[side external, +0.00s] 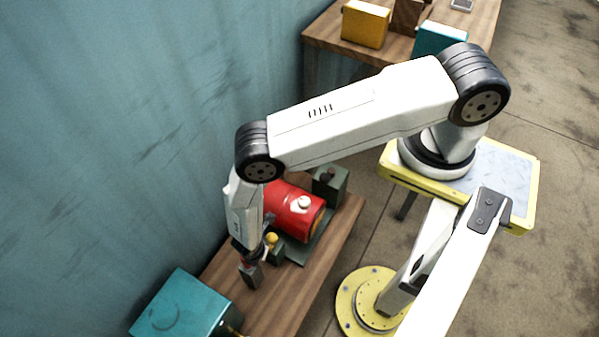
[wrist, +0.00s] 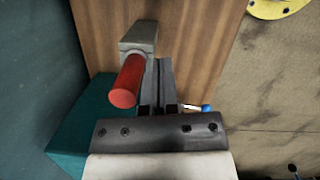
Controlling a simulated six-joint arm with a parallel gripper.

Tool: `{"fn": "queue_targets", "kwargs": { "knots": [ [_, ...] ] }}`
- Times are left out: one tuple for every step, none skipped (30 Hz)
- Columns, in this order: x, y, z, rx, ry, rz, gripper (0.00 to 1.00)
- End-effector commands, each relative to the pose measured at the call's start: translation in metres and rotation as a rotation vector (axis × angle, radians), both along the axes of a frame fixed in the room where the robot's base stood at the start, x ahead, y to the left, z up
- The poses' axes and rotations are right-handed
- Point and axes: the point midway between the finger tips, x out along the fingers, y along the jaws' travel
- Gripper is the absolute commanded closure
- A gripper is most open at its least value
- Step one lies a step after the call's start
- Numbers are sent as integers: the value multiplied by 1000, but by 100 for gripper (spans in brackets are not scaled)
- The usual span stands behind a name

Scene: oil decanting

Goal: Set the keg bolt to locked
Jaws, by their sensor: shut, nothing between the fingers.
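The red keg (side external: 290,207) lies on its side in a dark cradle on the wooden bench, with a white cap on top. A yellow knob (side external: 271,238) shows at its near end. My gripper (side external: 250,274) is low over the bench, in front of that end and apart from the keg. In the wrist view my gripper's (wrist: 158,62) dark fingers are together and empty. A red cylindrical handle (wrist: 127,82) with a grey block (wrist: 139,36) is just left of the fingers; I cannot tell whether they touch, or whether this is the bolt. The bolt's setting cannot be made out.
A teal box (side external: 181,305) stands at the bench's near end, close to my gripper. The teal wall (side external: 130,130) runs along the left. A blue-tipped part (wrist: 206,107) shows right of the fingers. Boxes, including a yellow one (side external: 365,24), stand on a far table.

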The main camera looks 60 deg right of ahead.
Motion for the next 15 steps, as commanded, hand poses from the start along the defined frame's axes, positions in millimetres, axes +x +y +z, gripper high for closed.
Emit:
{"fn": "queue_targets", "kwargs": {
  "knots": [
    [0, -2, -6, 0, 1, -2, 100],
    [0, -3, -8, 0, 1, -2, 100],
    [0, -4, -12, 0, 1, -2, 100],
    [0, -4, -15, 0, 1, -2, 100],
    [0, -4, -17, 0, 1, -2, 100],
    [0, -5, -21, 0, 1, -2, 100],
    [1, -6, -23, 0, 0, -1, 100],
    [0, -6, -26, 0, 1, -2, 100],
    [1, -7, -29, 0, 1, -2, 100],
    [1, -8, -31, 0, 1, -1, 100],
    [1, -9, -34, -1, 1, 0, 100],
    [2, -12, -35, -1, 1, -2, 100],
    [3, -17, -36, -1, 1, -4, 100],
    [4, -21, -36, 0, 0, -4, 100],
    [5, -25, -37, 0, 0, -5, 100]
  ]
}}
